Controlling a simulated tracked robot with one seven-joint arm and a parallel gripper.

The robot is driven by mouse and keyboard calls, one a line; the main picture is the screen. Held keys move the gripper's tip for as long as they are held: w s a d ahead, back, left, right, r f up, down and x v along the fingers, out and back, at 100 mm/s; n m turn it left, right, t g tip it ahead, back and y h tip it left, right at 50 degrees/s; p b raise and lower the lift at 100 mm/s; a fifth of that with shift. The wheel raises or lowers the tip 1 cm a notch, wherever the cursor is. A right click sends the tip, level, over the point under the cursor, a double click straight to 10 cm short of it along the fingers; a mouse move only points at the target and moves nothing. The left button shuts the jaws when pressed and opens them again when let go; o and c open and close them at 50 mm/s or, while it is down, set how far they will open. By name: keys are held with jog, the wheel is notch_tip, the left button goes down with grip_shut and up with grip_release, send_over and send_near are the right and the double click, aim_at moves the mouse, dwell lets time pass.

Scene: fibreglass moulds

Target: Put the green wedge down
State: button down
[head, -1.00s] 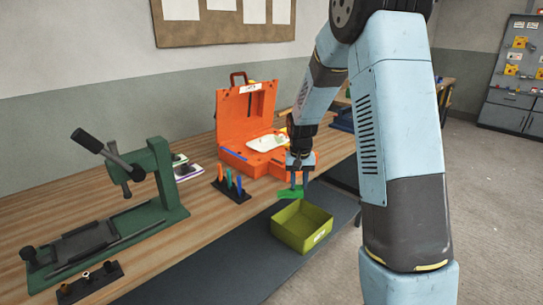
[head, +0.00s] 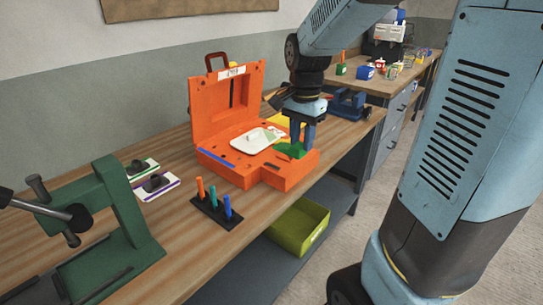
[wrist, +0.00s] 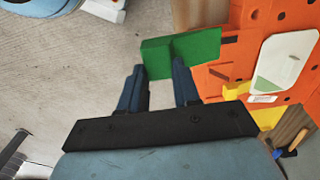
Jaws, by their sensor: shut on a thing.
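The green wedge (head: 290,150) is in my gripper (head: 303,146), at the front right part of the open orange case (head: 226,108). The wrist view shows the wedge (wrist: 190,47) across my fingertips (wrist: 160,74), with the orange case (wrist: 222,72) beside and beyond it and floor to the left. My gripper is shut on the wedge. I cannot tell whether the wedge touches the case. A white tray (head: 257,140) lies in the case, with a blue bar (head: 216,159) left of it and a yellow piece (head: 291,122) behind, partly hidden by my arm.
A rack with coloured pegs (head: 214,208) stands in front of the case. An olive bin (head: 300,228) sits lower, on the shelf. A green press (head: 115,235) is at left. A blue vise (head: 349,103) stands behind at right.

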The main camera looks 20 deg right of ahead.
jog(key=w+f, duration=0.3)
jog(key=w, duration=0.1)
jog(key=w+f, duration=0.3)
jog(key=w, duration=0.1)
jog(key=w+d+f, duration=0.1)
jog(key=w+f, duration=0.2)
jog(key=w, duration=0.2)
jog(key=shift+w+f, duration=0.3)
jog(key=shift+f, duration=1.65)
jog(key=c, duration=0.8)
grip_release()
jog(key=shift+f, duration=0.1)
